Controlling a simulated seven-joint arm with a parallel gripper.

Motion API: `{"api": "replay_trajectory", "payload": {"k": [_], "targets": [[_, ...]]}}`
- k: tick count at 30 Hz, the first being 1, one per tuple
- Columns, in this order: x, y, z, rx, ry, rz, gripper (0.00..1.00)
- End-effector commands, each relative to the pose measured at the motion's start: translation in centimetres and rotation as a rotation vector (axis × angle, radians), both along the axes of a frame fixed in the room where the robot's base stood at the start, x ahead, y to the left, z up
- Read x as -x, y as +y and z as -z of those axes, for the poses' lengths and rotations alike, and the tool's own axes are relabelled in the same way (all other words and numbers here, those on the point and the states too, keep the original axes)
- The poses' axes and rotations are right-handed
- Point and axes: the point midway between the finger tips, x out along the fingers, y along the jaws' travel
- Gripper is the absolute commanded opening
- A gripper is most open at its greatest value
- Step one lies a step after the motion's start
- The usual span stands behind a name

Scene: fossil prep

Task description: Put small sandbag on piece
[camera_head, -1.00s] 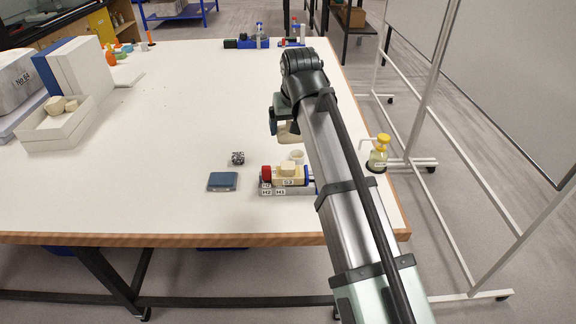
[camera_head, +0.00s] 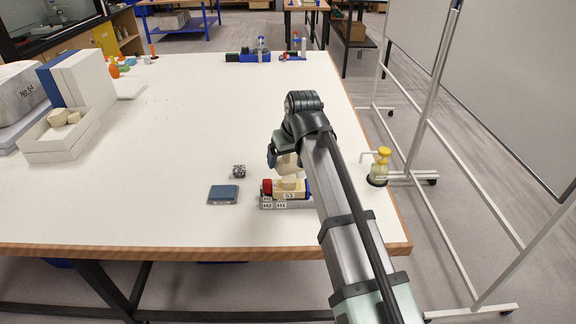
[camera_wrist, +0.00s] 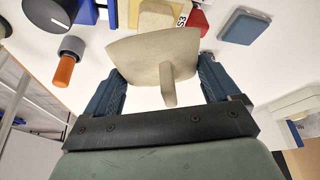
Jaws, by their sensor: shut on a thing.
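My gripper (camera_head: 283,158) is shut on a cream sandbag (camera_wrist: 150,54) with a tab; the fingers stand on either side of it in the wrist view. The sandbag (camera_head: 288,163) is just behind and above a small holder (camera_head: 294,204) near the table's front edge. A cream piece (camera_head: 293,193) labelled S3 lies in the holder between a red end and a blue end, with a smaller pale lump on top. The piece (camera_wrist: 157,17) also shows beyond the sandbag in the wrist view, partly hidden by it. I cannot tell whether they touch.
A white tray (camera_head: 62,151) with pale lumps stands at far left. A yellow-capped bottle (camera_head: 380,167) is at the right edge. The middle of the table (camera_head: 190,110) is clear.

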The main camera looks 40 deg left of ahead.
Motion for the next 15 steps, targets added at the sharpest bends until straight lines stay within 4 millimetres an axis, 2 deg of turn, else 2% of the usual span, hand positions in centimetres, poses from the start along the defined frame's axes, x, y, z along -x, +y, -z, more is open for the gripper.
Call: {"api": "replay_trajectory", "payload": {"k": [7, 15], "targets": [[0.0, -0.1, 2.9, 0.001, 0.0, 0.0, 0.52], [0.0, 0.0, 3.2, -0.001, -0.002, 0.0, 0.52]]}}
